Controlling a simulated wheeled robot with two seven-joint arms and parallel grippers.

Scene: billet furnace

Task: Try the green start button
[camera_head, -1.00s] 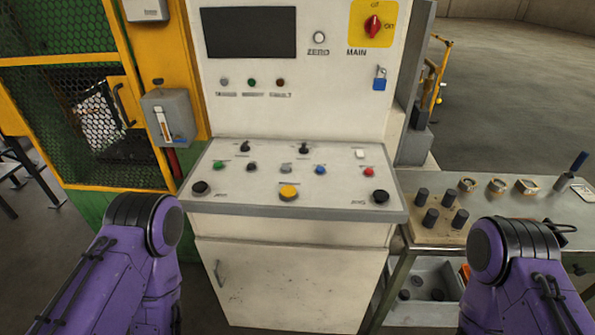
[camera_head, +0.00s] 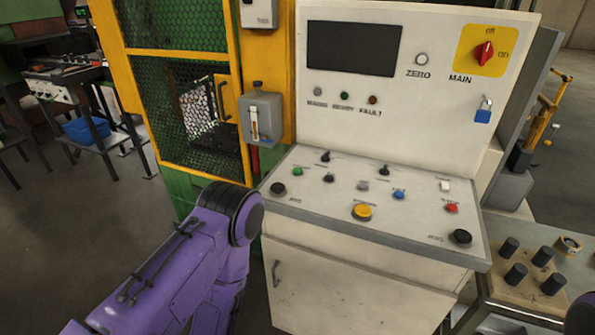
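The green start button (camera_head: 297,171) sits at the upper left of the sloped white control panel (camera_head: 330,208), with a black button (camera_head: 277,188) below it to the left. A yellow button (camera_head: 362,211), a blue button (camera_head: 398,195), a red button (camera_head: 452,208) and several black knobs share the panel. My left arm is in the lower left, its purple elbow left of the panel; its gripper is out of view. Only a sliver of my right arm shows at the lower right edge; that gripper is out of view too.
The upright panel carries a dark screen (camera_head: 351,48), a red main switch (camera_head: 485,53) and a blue padlock (camera_head: 484,110). A yellow-framed mesh guard (camera_head: 180,70) stands left of the console. A side table with a peg block (camera_head: 531,272) is at right. Open floor lies at left.

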